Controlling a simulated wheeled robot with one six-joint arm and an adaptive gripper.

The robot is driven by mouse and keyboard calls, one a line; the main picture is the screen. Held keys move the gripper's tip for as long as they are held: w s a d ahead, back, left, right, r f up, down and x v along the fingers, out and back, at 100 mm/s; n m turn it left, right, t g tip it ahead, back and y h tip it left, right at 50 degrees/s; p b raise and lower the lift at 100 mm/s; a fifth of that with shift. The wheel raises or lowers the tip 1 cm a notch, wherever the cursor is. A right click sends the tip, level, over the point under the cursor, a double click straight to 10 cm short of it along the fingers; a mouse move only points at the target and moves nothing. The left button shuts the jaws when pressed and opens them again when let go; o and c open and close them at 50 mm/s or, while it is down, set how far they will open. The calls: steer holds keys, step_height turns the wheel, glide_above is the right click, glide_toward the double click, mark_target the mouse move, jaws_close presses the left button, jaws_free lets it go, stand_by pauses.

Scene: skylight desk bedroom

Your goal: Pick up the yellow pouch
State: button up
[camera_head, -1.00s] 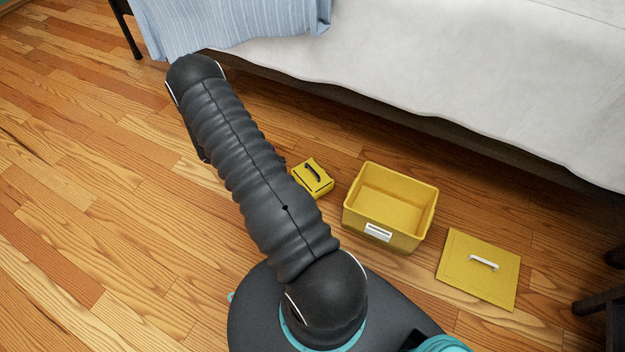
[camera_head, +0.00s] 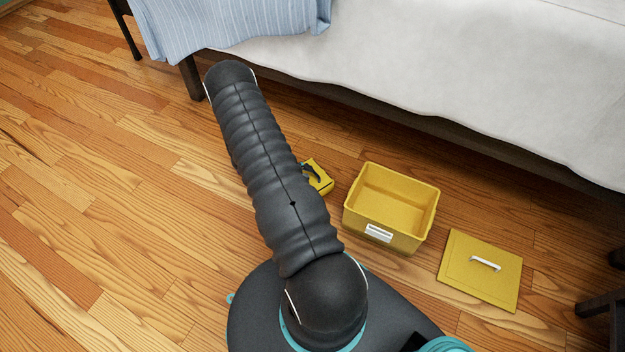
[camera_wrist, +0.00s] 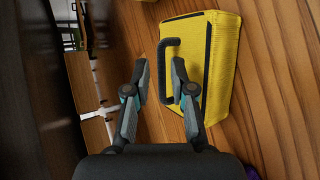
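The yellow pouch (camera_head: 321,178) lies on the wooden floor just left of the yellow bin, partly hidden behind my arm in the head view. In the wrist view the pouch (camera_wrist: 222,62) fills the upper right, with a black loop handle (camera_wrist: 168,52) on its near face. My gripper (camera_wrist: 160,78) is open and empty. Its right finger is close to the handle and the pouch's left edge, and overlaps them in the picture. I cannot tell whether it touches.
An open, empty yellow bin (camera_head: 372,222) stands right of the pouch. Its yellow lid (camera_head: 480,285) with a white handle lies flat on the floor further right. A bed (camera_head: 440,70) runs along the back. The floor at left is clear.

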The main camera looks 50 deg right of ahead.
mark_target(312, 179)
steer(key=x, duration=0.3)
steer(key=shift+f, duration=0.15)
jaws_close()
